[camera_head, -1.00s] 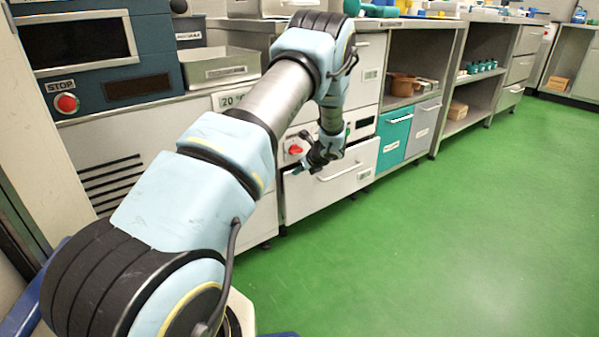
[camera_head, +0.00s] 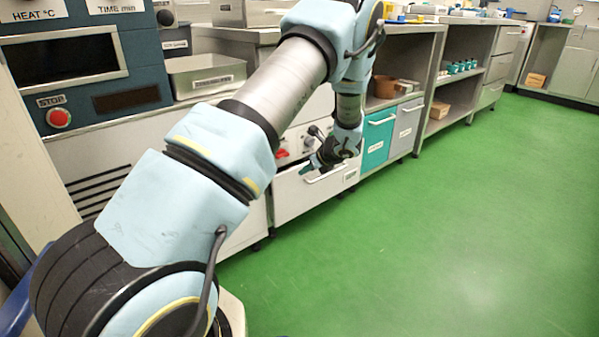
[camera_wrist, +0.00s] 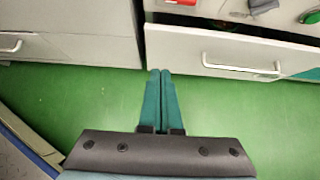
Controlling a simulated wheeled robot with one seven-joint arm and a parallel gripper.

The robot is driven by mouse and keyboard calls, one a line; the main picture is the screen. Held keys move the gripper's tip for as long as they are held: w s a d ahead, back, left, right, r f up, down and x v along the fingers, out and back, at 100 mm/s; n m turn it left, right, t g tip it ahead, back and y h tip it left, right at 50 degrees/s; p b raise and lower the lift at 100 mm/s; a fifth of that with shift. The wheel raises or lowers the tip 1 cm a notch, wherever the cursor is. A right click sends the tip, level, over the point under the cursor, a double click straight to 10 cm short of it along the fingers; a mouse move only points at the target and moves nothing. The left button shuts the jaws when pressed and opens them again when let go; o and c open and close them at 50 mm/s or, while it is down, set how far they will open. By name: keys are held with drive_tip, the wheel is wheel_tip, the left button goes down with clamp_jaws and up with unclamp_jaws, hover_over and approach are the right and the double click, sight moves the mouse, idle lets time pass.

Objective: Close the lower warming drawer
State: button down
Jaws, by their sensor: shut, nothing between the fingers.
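The lower warming drawer is a white front (camera_head: 290,197) low in the cabinet in the head view, partly behind my gripper. In the wrist view its front (camera_wrist: 190,45) stands slightly out, and a dark gap shows along its top edge at the right. Its bar handle (camera_wrist: 240,68) is to the right of my fingers. My gripper (camera_wrist: 160,72) has its two teal fingers together and empty, pointing at the lower left part of the drawer front. I cannot tell whether they touch it. In the head view my gripper (camera_head: 306,168) is in front of the drawer's upper part.
A red knob (camera_head: 282,154) is on the panel above the drawer. A teal drawer (camera_head: 377,140) and a grey drawer (camera_head: 405,128) stand to the right. Another closed-looking white front (camera_wrist: 60,45) is at the left in the wrist view. The green floor (camera_head: 450,230) is clear.

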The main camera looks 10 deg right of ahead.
drive_tip(key=shift+w+a+f+p, duration=0.95)
drive_tip(key=shift+w+a+f, duration=3)
drive_tip(key=shift+f, duration=0.15)
